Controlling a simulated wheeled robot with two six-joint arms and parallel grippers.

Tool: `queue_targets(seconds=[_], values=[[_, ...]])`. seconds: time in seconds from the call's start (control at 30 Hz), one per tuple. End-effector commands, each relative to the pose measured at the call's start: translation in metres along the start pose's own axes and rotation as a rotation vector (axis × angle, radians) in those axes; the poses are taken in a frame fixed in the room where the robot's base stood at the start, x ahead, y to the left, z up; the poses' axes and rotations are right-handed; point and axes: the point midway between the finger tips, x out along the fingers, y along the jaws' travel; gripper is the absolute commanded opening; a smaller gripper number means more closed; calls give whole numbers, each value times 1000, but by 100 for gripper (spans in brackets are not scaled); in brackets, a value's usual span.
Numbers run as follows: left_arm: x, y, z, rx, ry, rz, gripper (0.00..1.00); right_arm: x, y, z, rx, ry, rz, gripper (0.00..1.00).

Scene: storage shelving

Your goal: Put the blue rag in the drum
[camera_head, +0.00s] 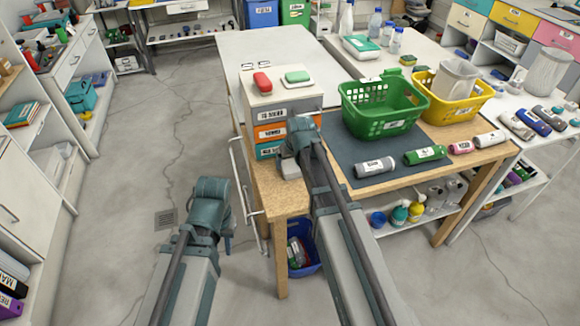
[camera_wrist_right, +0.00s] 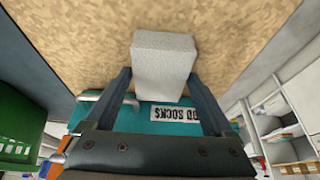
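A rolled blue cloth (camera_head: 533,122), which looks like the blue rag, lies on the white table at the far right, between a grey roll and other rolls. I cannot clearly pick out the drum; a white perforated cylinder (camera_head: 548,73) stands behind the rolls. My right gripper (camera_head: 291,160) is low at the wooden table's left end, far from the blue cloth. In the right wrist view its fingers flank a pale grey block (camera_wrist_right: 164,65); whether they press on it is unclear. My left gripper (camera_head: 208,200) is over the floor at the left, its fingers hidden.
A drawer unit (camera_head: 275,105) carries a red and a green soap-like item. A green basket (camera_head: 385,110) and a yellow basket (camera_head: 452,100) stand on the wooden table, with several rolls along its front. A blue bin (camera_head: 303,252) is below. Floor at left is open.

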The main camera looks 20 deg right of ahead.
Motion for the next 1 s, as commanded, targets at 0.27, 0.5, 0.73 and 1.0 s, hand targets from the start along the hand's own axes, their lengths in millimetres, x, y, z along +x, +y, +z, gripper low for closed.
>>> queue_targets(seconds=[0.27, 0.5, 0.73, 1.0], values=[[0, 0, 0, 0, 0, 0, 31, 0, 0, 0, 0, 0, 0, 35], [0, 0, 0, 0, 0, 0, 31, 0, 0, 0, 0, 0, 0, 14], [-3, 0, 0, 0, 0, 0, 31, -2, 0, -1, 0, 0, 0, 14], [-7, -1, 0, 0, 0, 0, 31, -10, -2, 6, 0, 0, 0, 14]])
